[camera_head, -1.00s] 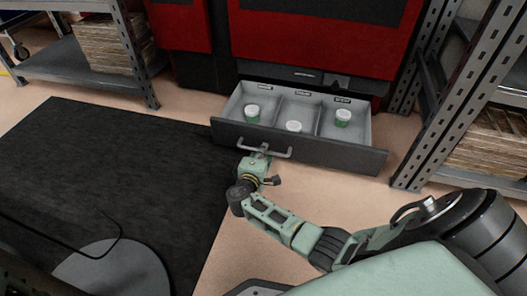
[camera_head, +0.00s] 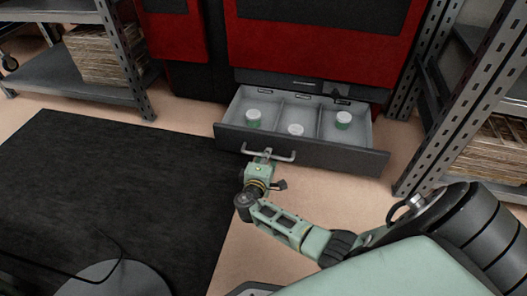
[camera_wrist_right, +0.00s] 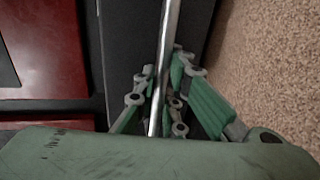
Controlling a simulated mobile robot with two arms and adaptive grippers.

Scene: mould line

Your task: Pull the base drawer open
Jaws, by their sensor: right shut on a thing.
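The base drawer (camera_head: 340,156) is pulled out from the bottom of the red and black machine. The bar handle (camera_head: 284,157) is on the drawer front. My right gripper (camera_head: 262,160) is shut on the handle. In the right wrist view the shiny bar (camera_wrist_right: 166,50) runs between the green fingers (camera_wrist_right: 165,88). My left gripper is not in view.
The red machine (camera_head: 310,45) stands behind the drawer. Metal shelving (camera_head: 130,60) with stacked cardboard is on the left, and another perforated rack (camera_head: 425,140) is close on the right. A dark mat (camera_head: 120,190) covers the floor at left.

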